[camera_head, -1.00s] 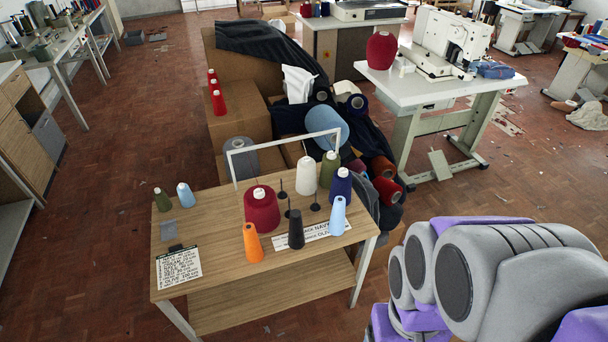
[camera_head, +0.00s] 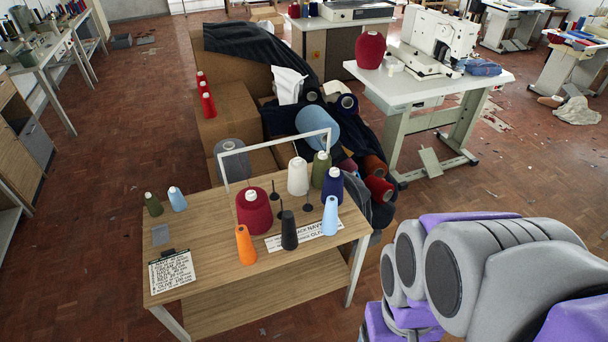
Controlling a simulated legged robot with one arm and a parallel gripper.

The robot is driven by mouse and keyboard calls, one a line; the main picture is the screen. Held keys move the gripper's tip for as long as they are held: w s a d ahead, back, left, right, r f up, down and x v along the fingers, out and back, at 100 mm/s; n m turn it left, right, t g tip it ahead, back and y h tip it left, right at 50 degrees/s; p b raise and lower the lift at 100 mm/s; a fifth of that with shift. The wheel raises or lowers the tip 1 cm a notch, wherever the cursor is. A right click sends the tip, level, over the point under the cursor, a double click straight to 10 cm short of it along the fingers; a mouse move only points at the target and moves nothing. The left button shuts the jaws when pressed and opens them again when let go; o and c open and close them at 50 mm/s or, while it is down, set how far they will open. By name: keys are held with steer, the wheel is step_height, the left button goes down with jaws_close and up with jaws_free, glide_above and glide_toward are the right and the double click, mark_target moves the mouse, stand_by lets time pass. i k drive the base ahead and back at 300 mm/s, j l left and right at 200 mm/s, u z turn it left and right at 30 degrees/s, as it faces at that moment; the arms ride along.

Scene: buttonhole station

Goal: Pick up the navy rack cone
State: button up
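The navy cone (camera_head: 333,184) stands upright near the right end of the wooden table (camera_head: 210,285), beside the white rack frame (camera_head: 222,163). An olive cone (camera_head: 320,169) and a white cone (camera_head: 298,177) stand just behind and left of it. A light blue cone (camera_head: 330,216) stands just in front of it. My arm shows at the lower right, apart from the table. My gripper is not in view.
A large dark red cone (camera_head: 254,208), an orange cone (camera_head: 245,246) and a black cone (camera_head: 289,231) stand on the table, with several bare pegs between. A clipboard (camera_head: 171,271) lies at the front left. Boxes and fabric rolls crowd behind; a sewing table (camera_head: 430,84) stands back right.

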mark_target(333, 185)
steer(key=i+l+u, duration=0.2)
steer(key=i+l, duration=0.2)
steer(key=l, duration=0.25)
steer(key=i+l+u, duration=0.1)
steer(key=l, duration=0.25)
steer(key=i+l+u, duration=0.1)
steer(key=i+l, duration=0.15)
steer(key=i+l+u, duration=0.1)
steer(key=l, duration=0.4)
steer(key=i+l+u, duration=0.1)
steer(key=l, duration=0.25)
steer(key=i+l+u, duration=0.1)
steer(key=l, duration=0.3)
steer(key=i+l+u, duration=0.1)
steer(key=l, duration=0.35)
steer(key=i, duration=0.1)
